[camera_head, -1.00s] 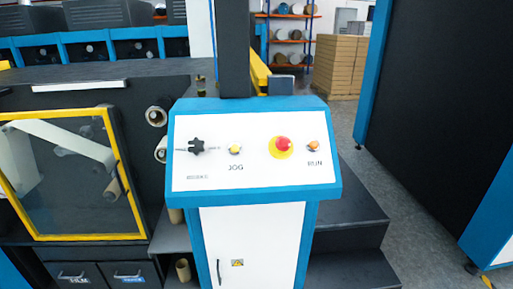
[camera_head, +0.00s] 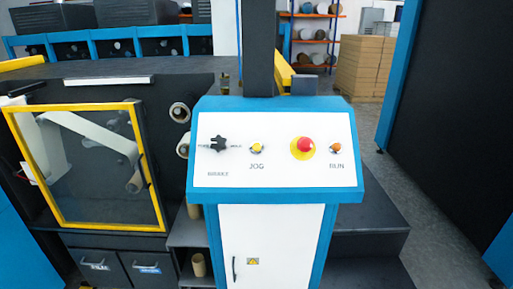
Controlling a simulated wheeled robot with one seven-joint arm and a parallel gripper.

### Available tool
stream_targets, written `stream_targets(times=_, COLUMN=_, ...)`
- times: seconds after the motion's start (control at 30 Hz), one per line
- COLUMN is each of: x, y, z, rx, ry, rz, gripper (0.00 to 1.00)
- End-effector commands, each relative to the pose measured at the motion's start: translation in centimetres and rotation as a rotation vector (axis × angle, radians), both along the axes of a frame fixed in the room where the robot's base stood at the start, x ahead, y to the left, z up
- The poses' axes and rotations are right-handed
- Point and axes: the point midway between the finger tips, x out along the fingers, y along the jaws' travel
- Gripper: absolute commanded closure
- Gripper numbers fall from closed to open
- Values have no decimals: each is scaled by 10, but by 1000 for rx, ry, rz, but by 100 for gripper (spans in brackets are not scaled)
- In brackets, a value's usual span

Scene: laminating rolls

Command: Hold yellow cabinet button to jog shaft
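The yellow JOG button (camera_head: 257,148) sits on the white sloped panel (camera_head: 275,178) of a blue-framed control cabinet (camera_head: 228,256). The label JOG is printed below it. To its left is a black BRAKE knob (camera_head: 218,143). To its right are a red emergency stop on a yellow disc (camera_head: 304,146) and an orange RUN button (camera_head: 336,148). Nothing touches the yellow button. My gripper is not in view. The shaft to be jogged cannot be told apart for sure; roll ends (camera_head: 180,112) show left of the cabinet.
A yellow-framed clear guard door (camera_head: 152,221) stands left, with drawers (camera_head: 145,268) below it. Dark steps (camera_head: 370,225) lie right of the cabinet. A tall dark machine (camera_head: 455,130) fills the right side. Grey floor (camera_head: 366,133) is open between them. Stacked cartons (camera_head: 365,68) stand behind.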

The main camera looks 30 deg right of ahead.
Motion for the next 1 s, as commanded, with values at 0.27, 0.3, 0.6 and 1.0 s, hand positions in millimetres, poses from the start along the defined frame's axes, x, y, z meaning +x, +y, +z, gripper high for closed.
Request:
stream_targets(times=0.27, x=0, y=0, z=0, rx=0, ry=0, rz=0, gripper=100)
stream_targets(times=0.3, x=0, y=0, z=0, rx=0, ry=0, rz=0, gripper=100)
stream_targets(times=0.6, x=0, y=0, z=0, rx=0, ry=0, rz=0, gripper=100)
stream_targets(times=1.0, x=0, y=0, z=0, rx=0, ry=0, rz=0, gripper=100)
